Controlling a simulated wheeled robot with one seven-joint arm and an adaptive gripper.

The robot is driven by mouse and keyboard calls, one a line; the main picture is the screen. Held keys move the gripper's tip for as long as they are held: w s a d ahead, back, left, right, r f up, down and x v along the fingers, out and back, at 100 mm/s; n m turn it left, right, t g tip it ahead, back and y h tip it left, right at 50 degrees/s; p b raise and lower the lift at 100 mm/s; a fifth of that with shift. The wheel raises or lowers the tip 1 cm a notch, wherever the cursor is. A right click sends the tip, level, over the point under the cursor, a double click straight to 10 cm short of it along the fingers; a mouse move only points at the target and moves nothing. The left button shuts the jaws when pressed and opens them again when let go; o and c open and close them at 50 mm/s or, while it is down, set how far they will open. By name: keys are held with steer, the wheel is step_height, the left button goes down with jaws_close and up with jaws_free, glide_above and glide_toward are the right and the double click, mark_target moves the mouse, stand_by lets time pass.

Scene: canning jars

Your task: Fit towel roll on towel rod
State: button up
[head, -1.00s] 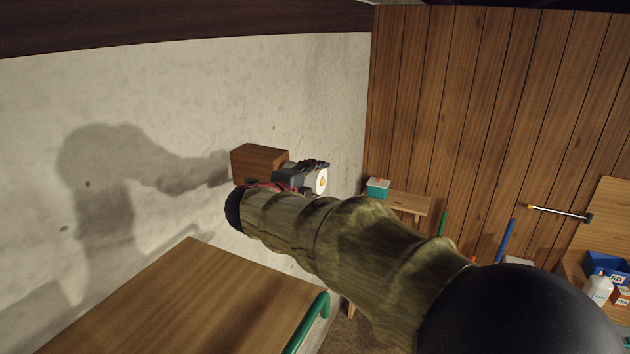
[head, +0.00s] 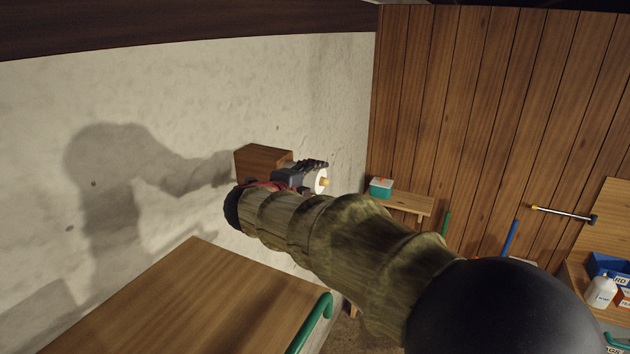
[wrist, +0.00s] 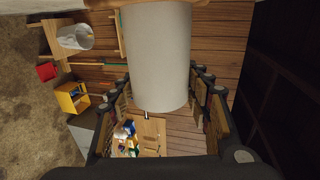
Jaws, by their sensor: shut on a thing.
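My gripper (head: 304,174) is at the wall and shut on the white towel roll (head: 320,181). In the wrist view the roll (wrist: 158,55) lies as a pale cylinder between the dark fingers (wrist: 163,88). In the head view its round end faces right, with a small tan stub (head: 325,182) at the centre. I cannot tell whether the stub is the rod's tip or the roll's core. The rest of the rod is hidden by the roll and gripper. A brown wooden block (head: 263,160) on the wall is just left of my gripper.
A wooden table (head: 190,300) with a green rail (head: 312,322) is below at the left. Shelving with a blue bin (head: 608,268) and a white bottle (head: 601,292) stands at the right.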

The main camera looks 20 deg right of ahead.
steer(key=o, duration=1.1)
steer(key=shift+o, duration=0.7)
steer(key=v, duration=1.2)
